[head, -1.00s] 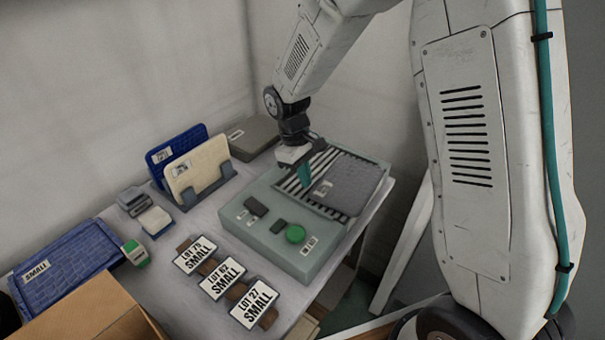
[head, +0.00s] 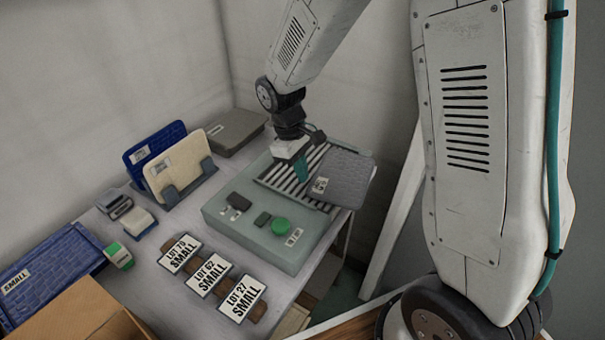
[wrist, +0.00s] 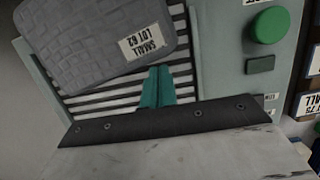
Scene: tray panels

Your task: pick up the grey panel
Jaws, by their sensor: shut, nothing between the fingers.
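The grey panel (head: 345,175) has a woven surface and a white label. It lies askew on the slatted bed of the pale green machine (head: 250,240), its far side reaching over the machine's right edge. In the wrist view the panel (wrist: 95,50) fills the upper left, and its label reads SMALL LOT 62. My gripper (head: 301,172) is shut and empty, low over the slats just left of the panel. Its teal fingers (wrist: 158,84) are beside the panel's labelled corner in the wrist view. I cannot tell whether they touch it.
A blue panel (head: 150,145) and a cream panel (head: 180,165) stand in a rack. A flat grey-brown case (head: 235,128) lies behind. Several lot cards (head: 208,273) lie in front of the machine. Another blue panel (head: 50,270) and a cardboard box (head: 85,315) are at left.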

